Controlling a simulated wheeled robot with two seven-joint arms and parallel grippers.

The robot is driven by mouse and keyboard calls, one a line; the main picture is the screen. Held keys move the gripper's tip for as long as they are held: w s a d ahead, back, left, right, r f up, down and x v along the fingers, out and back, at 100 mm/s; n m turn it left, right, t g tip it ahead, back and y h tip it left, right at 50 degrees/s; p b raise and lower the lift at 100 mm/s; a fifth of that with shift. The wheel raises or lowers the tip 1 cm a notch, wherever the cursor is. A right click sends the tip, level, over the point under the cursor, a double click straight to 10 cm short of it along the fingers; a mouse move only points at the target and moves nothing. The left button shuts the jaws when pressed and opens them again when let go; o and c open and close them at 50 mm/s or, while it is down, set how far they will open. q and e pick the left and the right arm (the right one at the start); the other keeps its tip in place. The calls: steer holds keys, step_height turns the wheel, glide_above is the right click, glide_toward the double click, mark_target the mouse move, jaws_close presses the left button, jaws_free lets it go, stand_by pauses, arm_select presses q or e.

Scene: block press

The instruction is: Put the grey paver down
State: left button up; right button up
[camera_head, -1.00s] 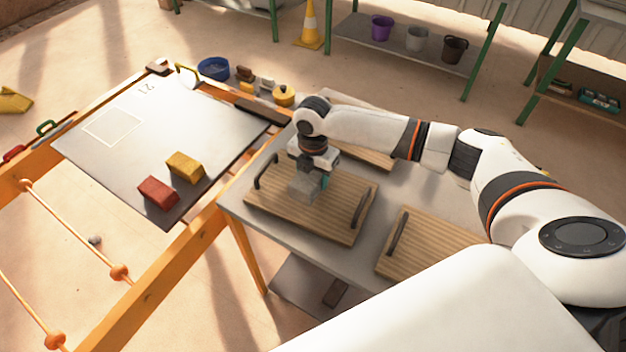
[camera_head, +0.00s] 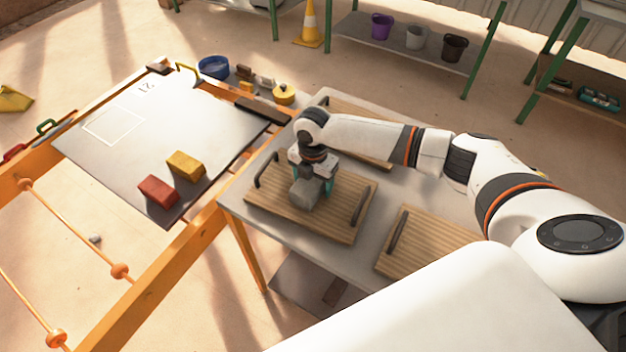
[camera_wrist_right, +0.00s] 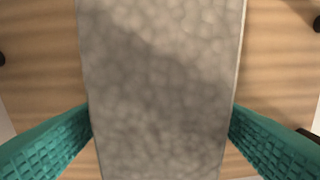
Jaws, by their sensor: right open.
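The grey paver (camera_head: 304,195) is a rough stone-like block, resting on the wooden board (camera_head: 270,205) with two dark handles, as far as the head view shows. My right gripper (camera_head: 314,187) is over it, pointing down, with its teal fingers open on either side. In the right wrist view the paver (camera_wrist_right: 165,70) fills the middle, with the wood grain of the board (camera_wrist_right: 275,70) behind it. The finger pads flank its long sides; any gap between pads and paver is very thin. My left gripper is not in view.
More handled boards lie on the grey table, one at front right (camera_head: 425,245) and one behind my arm. A grey plate (camera_head: 150,130) on an orange frame at left carries a red block (camera_head: 158,191) and a yellow block (camera_head: 186,166).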

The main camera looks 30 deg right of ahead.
step_height(320, 180, up, 12)
steer(key=b, duration=0.1)
steer(key=shift+r+b, duration=0.15)
steer(key=shift+b, duration=0.15)
stand_by(0.5)
